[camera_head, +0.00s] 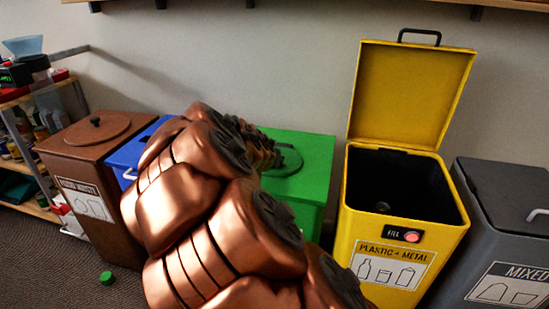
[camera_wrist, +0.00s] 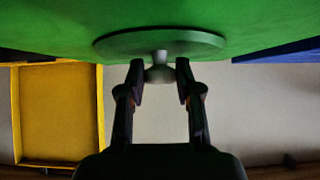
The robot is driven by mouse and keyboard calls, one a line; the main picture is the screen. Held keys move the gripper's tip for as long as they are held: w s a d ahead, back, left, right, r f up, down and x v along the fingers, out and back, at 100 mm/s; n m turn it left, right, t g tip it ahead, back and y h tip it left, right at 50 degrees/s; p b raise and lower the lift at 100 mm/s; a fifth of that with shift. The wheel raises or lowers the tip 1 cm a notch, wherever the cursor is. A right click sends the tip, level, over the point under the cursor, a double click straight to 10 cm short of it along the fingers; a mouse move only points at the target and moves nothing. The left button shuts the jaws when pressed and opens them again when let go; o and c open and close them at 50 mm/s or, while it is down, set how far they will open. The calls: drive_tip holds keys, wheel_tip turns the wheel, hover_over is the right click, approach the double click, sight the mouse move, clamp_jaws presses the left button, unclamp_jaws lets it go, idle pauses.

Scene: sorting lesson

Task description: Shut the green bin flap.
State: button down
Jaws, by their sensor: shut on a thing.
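The green bin (camera_head: 305,183) stands between the blue and yellow bins, partly hidden behind my copper-coloured arm. Its round green flap (camera_head: 291,161) shows in part on the bin's top, beside the end of my arm. The head view hides the fingertips. I cannot tell whether the flap lies flush with the bin top.
The yellow bin (camera_head: 355,225) on the right has its lid (camera_head: 410,95) standing open. A grey bin (camera_head: 505,225) is beyond it. The blue bin (camera_head: 128,155) and brown bin (camera_head: 85,150) stand left. A small green object (camera_head: 107,278) lies on the floor. The wall is close behind.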

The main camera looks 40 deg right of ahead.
drive_tip(key=shift+s+a+f, duration=0.15)
drive_tip(key=shift+s+f, duration=0.05)
drive_tip(key=shift+f, duration=0.4)
drive_tip(key=c, duration=0.8)
unclamp_jaws()
drive_tip(key=shift+w+r, duration=0.1)
drive_tip(key=shift+r, duration=0.05)
drive_tip(key=shift+a+r, duration=0.2)
drive_tip(key=shift+r, duration=0.1)
drive_tip(key=v, duration=1.1)
drive_tip(key=shift+s, duration=0.25)
